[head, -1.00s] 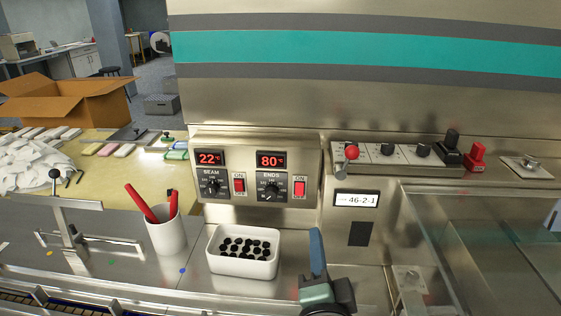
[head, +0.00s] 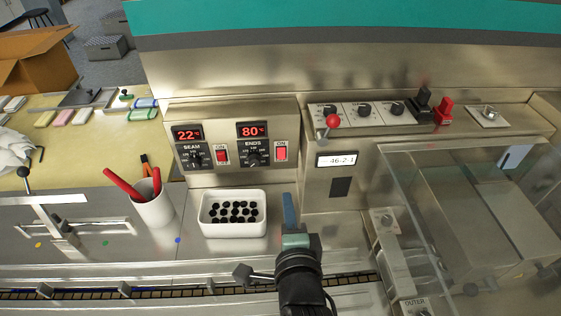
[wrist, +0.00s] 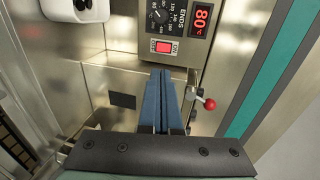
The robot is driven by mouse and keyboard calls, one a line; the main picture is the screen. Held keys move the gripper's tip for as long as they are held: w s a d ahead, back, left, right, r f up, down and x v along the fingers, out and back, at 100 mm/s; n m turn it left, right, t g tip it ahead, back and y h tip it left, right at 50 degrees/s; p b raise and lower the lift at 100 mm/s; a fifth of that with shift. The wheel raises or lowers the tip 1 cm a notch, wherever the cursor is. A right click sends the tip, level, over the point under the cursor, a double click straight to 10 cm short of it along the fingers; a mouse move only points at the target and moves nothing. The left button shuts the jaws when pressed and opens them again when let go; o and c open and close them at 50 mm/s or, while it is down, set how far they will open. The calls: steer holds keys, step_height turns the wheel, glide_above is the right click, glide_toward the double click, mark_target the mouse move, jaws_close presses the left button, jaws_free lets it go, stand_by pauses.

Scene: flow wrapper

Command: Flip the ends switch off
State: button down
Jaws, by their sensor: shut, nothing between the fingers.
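The ends switch (head: 282,151) is a red rocker under an "ON" label on the steel control box, right of the ENDS dial (head: 254,155) and below a display reading 80 °C (head: 252,130). The same red switch (wrist: 166,46) shows in the wrist view, beyond my fingertips. My gripper (head: 290,205), with blue fingers, is below and in front of the switch, apart from it. In the wrist view my gripper (wrist: 161,75) is shut and empty, its fingers side by side. I cannot tell which way the rocker is tilted.
The seam switch (head: 222,154) sits left on the same box. A white bin of black pieces (head: 233,232) stands left of my gripper. A red-knobbed lever (head: 332,121) sticks out right of the box. A clear guard (head: 440,215) stands further right.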

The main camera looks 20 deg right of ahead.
mark_target(280, 157)
steer(key=p+x, duration=0.2)
steer(key=x, duration=1.2)
